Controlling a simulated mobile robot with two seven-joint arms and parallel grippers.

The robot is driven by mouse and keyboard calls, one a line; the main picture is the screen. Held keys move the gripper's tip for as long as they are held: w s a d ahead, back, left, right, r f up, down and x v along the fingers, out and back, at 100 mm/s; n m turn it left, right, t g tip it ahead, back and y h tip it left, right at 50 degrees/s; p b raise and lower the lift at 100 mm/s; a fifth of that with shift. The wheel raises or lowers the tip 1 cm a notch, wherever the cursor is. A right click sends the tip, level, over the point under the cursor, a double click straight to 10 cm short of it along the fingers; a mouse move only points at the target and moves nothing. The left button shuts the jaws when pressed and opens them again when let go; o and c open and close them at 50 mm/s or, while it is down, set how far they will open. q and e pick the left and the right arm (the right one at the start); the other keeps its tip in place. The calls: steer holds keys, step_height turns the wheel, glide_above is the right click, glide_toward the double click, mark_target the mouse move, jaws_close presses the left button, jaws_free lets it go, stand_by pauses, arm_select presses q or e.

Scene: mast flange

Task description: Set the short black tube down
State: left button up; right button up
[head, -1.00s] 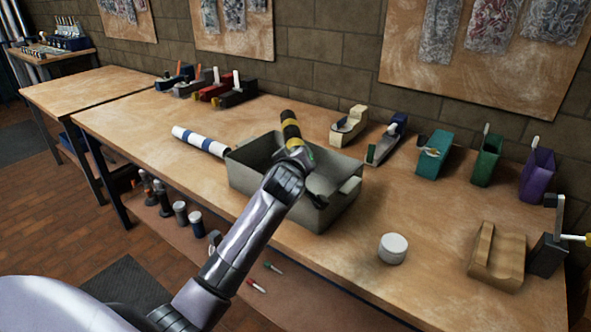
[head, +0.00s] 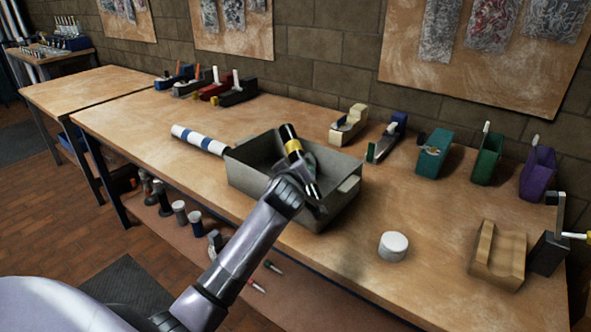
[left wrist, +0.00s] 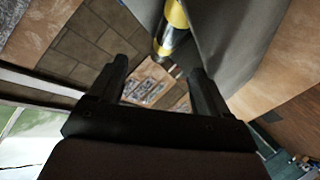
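The short black tube (head: 288,132), with a yellow band, shows at the grey bin (head: 335,208), tilted, its top end up near the bin's back side. My left gripper (head: 312,192) reaches over the bin's front, just below the tube. In the left wrist view the two fingers (left wrist: 158,85) stand apart with nothing between them. The tube's yellow part and dark end (left wrist: 172,28) lie beyond the fingertips, beside a grey bin wall. The tube's lower part is hidden by my gripper in the head view. My right gripper is not in view.
A white and blue striped tube (head: 200,140) lies left of the bin. A white round container (head: 393,246) and a wooden cradle (head: 498,255) stand to the right. Tape dispensers and coloured holders (head: 433,155) line the back. The table front between bin and container is clear.

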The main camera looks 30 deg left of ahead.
arm_select(q)
steer(key=shift+a+f, duration=0.1)
steer(key=v, duration=1.2)
steer(key=s+d+f+m+g+h, duration=0.1)
steer(key=s+d+f+m+h, duration=0.15)
steer(key=s+f+m, duration=0.4)
steer(key=s+d+f+m+h, duration=0.1)
steer(key=d+f+m+h, duration=0.15)
steer(key=f, duration=0.75)
steer(key=s+d+f+m+h, duration=0.1)
steer(key=s+d+f+m, duration=0.1)
steer(key=s+f, duration=0.3)
steer(key=s+d+f+m+g+h, duration=0.1)
steer(key=s+f+m, duration=0.3)
steer(key=s, duration=0.5)
steer(key=shift+s+d+f+g+h, duration=0.3)
steer(key=shift+d+f+h, duration=0.2)
steer(key=shift+d+f, duration=0.3)
steer(key=shift+d+r, duration=0.1)
